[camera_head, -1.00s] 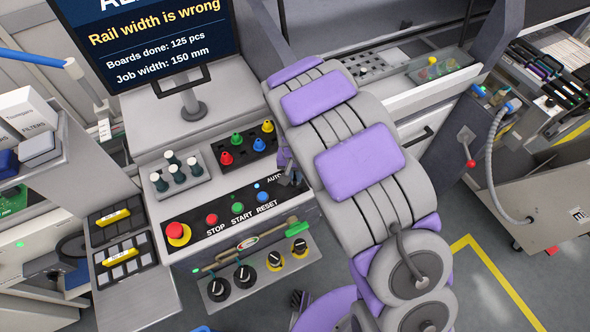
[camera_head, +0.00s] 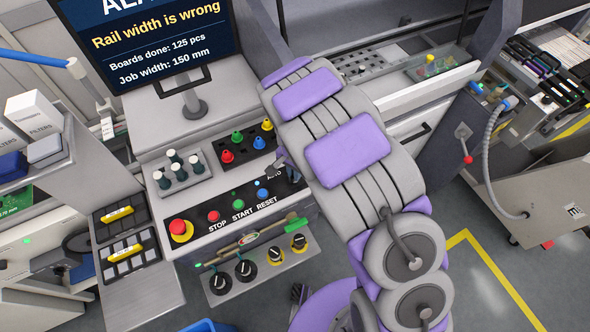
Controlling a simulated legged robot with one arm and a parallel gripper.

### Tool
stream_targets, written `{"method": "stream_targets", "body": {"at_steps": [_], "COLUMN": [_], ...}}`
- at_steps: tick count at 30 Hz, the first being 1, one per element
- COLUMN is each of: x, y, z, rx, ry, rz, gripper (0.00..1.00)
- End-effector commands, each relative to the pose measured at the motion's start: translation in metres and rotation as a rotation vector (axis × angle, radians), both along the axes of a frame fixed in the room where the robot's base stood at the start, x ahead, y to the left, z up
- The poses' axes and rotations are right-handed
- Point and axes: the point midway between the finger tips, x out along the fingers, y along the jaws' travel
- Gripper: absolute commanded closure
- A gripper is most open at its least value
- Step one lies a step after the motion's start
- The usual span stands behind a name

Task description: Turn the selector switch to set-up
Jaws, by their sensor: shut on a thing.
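The black control panel (camera_head: 226,219) carries a red STOP button (camera_head: 213,215), a green START button (camera_head: 238,204) and a blue RESET button (camera_head: 262,193). An AUTO label (camera_head: 274,176) shows at its right end. The selector switch there is hidden behind my gripper and my purple-and-grey arm. My gripper (camera_head: 288,172) is small in view and partly covered by the arm. It is at the panel's right end, shut on the selector switch. The knob's pointing direction cannot be seen.
A red emergency stop (camera_head: 181,229) sits at the panel's left. Coloured pegs (camera_head: 237,136) and dark-based pegs (camera_head: 174,156) stand above. A screen (camera_head: 160,40) reads "Rail width is wrong".

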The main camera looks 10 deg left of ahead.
Motion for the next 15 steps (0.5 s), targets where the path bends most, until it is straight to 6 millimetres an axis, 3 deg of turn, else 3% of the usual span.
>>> {"method": "stream_targets", "body": {"at_steps": [7,8,15], "x": [-0.0004,-0.0004,0.0004], "y": [0.0010,0.0010,0.0005], "z": [0.0001,0.0001,0.0000], "rx": [0.001,0.001,0.001], "ry": [0.001,0.001,0.001], "rz": [-0.002,-0.002,-0.001], "gripper": [1.00,0.85,0.62]}}
